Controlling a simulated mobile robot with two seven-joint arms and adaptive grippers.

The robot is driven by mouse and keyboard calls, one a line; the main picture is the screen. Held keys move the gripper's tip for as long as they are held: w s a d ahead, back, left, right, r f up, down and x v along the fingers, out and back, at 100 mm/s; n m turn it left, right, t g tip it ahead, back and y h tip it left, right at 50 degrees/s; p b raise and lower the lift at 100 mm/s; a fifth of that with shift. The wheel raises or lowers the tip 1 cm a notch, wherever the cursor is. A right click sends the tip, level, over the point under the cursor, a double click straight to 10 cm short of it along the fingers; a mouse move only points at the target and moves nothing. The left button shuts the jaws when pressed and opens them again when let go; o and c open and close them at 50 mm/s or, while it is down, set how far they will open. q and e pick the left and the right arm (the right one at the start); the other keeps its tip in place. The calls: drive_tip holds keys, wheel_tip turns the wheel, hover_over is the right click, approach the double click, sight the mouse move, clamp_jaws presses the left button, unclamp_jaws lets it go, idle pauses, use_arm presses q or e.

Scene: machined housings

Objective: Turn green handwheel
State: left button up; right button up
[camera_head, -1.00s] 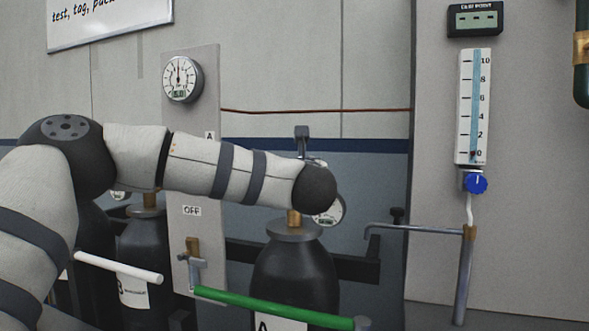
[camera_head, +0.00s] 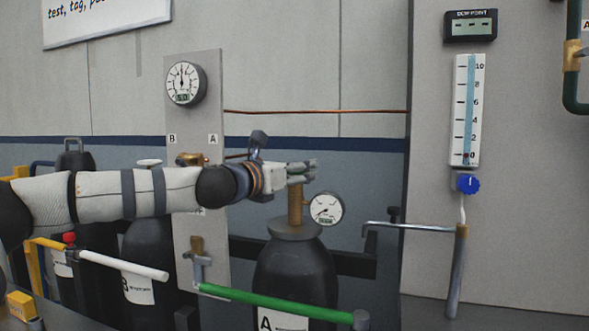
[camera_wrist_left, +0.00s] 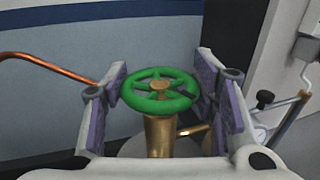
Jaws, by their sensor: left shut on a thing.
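The green handwheel (camera_wrist_left: 160,86) tops a brass valve stem (camera_wrist_left: 160,135) in the left wrist view. In the head view the brass stem (camera_head: 295,207) rises from the black gas cylinder (camera_head: 290,270) marked A, and the wheel is mostly hidden by my fingers. My left gripper (camera_head: 303,172) reaches in level from the left at the top of the stem. Its purple-padded fingers stand on both sides of the wheel, shut on its rim. My right gripper is not in view.
A pressure gauge (camera_head: 326,209) sits right of the stem. A green bar (camera_head: 270,302) and a white bar (camera_head: 123,265) cross in front of the cylinders. A bent metal handle (camera_head: 410,227) and a flow tube (camera_head: 467,110) are at the right. The wall panel stands close behind.

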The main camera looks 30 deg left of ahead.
use_arm(q)
drive_tip(key=shift+f+m+g+h, duration=0.1)
drive_tip(key=shift+m+g+h, duration=0.2)
drive_tip(key=shift+m+h, duration=1.1)
drive_tip(key=shift+h, duration=0.7)
drive_tip(key=o, duration=1.2)
wheel_tip(320, 180, up, 10)
drive_tip(key=shift+r, duration=0.1)
